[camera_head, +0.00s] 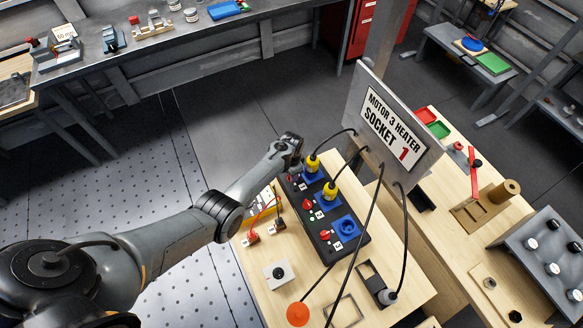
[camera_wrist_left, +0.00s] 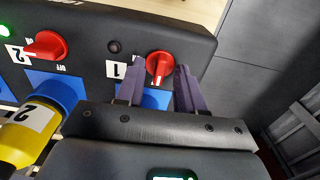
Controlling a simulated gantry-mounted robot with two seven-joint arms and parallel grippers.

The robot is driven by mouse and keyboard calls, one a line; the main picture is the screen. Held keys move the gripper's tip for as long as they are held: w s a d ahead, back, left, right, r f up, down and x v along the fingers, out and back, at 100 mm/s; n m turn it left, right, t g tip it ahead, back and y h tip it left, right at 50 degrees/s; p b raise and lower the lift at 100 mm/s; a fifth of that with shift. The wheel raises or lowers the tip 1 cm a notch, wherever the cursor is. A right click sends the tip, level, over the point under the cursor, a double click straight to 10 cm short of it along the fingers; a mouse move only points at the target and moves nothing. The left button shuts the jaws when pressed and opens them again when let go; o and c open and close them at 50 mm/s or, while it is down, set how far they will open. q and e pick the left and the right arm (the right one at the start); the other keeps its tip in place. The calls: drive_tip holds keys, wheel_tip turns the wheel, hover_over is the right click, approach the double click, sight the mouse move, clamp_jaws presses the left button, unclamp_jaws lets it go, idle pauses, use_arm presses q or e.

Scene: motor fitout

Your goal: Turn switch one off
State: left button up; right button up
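Switch one is a red rotary knob (camera_wrist_left: 159,67) beside the "1" label on the black socket box (camera_head: 362,250). In the left wrist view its handle stands nearly upright, and the small lamp (camera_wrist_left: 115,46) beside it is dark. My left gripper (camera_wrist_left: 161,72) has its two purple fingers on either side of this knob, spread apart with narrow gaps visible. In the head view my left gripper (camera_head: 291,160) is at the far end of the box and hides switch one. My right gripper is not in view.
Switch two (camera_wrist_left: 46,45) is a red knob turned sideways, with a lit green lamp (camera_wrist_left: 6,35) nearby. Yellow plugs (camera_head: 312,163) sit in the first two blue sockets; the third socket (camera_head: 345,228) is empty. A sign panel (camera_head: 393,125) with hanging cables stands to the right.

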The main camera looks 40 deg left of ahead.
use_arm(q)
wheel_tip(320, 180, up, 10)
drive_tip(key=p, duration=0.1)
drive_tip(key=shift+r, duration=0.25)
idle(0.4)
